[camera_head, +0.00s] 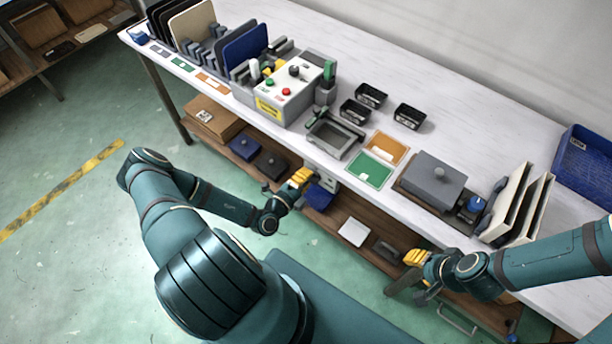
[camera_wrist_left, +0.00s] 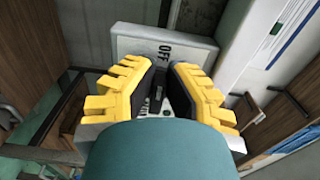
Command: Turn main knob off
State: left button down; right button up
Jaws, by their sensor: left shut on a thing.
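The main knob's pale switch plate (camera_wrist_left: 135,45) fills the middle of the left wrist view, with the word OFF near its upper edge. The black knob (camera_wrist_left: 157,92) sits between the yellow fingers of my left gripper (camera_wrist_left: 156,95), which is shut on it. Its visible black bar runs roughly up the picture towards the OFF word; its lower part is hidden. In the head view, my left gripper (camera_head: 301,177) is at the front of the bench, just below the tabletop edge, by the plate (camera_head: 328,183). My right gripper (camera_head: 415,258) is at the bench front, further right; its finger gap is unclear.
A grey control box (camera_head: 288,88) with red and green buttons stands on the white bench (camera_head: 325,65). Several trays and a grey lidded box (camera_head: 433,178) are also on top. The shelf below holds a blue piece (camera_head: 319,197) and a white piece (camera_head: 354,231).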

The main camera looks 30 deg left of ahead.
pick_arm(q)
jog(key=shift+w+d, duration=0.1)
jog(key=shift+d, duration=0.05)
jog(key=c, duration=1)
grip_release()
jog(key=s+a, duration=0.1)
jog(key=s, duration=1.1)
